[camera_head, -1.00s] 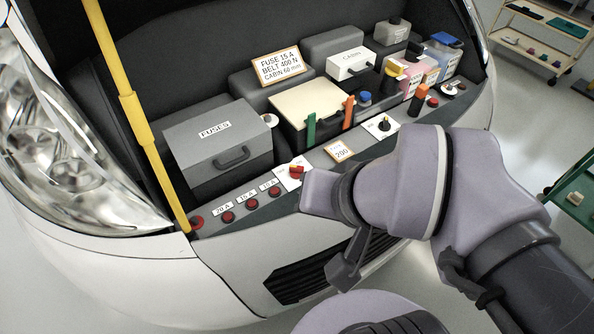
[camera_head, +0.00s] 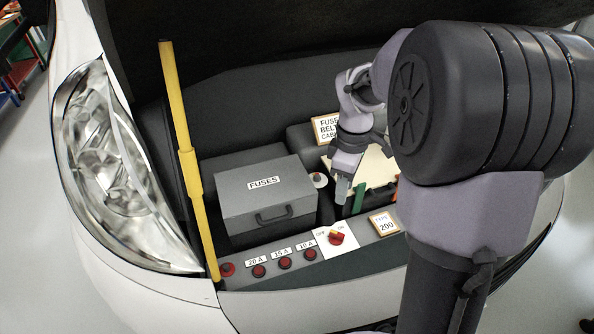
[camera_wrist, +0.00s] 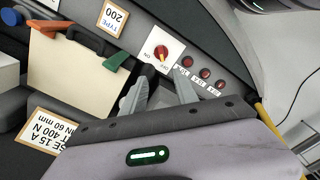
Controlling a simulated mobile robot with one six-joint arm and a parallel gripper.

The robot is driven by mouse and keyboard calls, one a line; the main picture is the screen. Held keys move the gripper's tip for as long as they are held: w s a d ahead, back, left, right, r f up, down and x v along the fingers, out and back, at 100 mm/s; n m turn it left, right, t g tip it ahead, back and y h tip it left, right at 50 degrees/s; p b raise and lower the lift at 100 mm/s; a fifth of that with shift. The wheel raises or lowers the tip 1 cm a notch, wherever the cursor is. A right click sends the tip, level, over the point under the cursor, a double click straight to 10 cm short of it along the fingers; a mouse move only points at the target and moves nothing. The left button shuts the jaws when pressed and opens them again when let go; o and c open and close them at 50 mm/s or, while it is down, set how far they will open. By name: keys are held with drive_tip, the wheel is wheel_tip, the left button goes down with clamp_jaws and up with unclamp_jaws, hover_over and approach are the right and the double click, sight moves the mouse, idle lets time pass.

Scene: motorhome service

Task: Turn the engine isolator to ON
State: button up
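The engine isolator (camera_head: 337,238) is a red rotary knob with a yellow pointer on a white plate marked OFF and ON, on the grey front ledge. The wrist view also shows the isolator (camera_wrist: 161,52), its yellow pointer seemingly towards the OFF mark. My gripper (camera_head: 342,192) points down above and behind the knob, over the bay, without touching it. In the wrist view my gripper's two fingers (camera_wrist: 160,92) stand apart with nothing between them, and the knob lies beyond them.
A grey FUSES box (camera_head: 265,203) stands left of my gripper. Several red buttons (camera_head: 284,262) line the ledge left of the isolator. A cream-topped box (camera_head: 374,168) with green and orange tabs sits right. A yellow rod (camera_head: 186,150) rises at left. A TYPE 200 card (camera_head: 384,223) is right of the knob.

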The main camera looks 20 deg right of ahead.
sight(337, 233)
drive_tip(key=f+b, duration=0.2)
drive_tip(key=f, duration=0.3)
drive_tip(key=f+b, duration=0.3)
drive_tip(key=f, duration=0.3)
drive_tip(key=f+b, duration=0.2)
drive_tip(key=f, duration=0.4)
drive_tip(key=shift+s+f, duration=0.1)
drive_tip(key=shift+s, duration=0.15)
clamp_jaws()
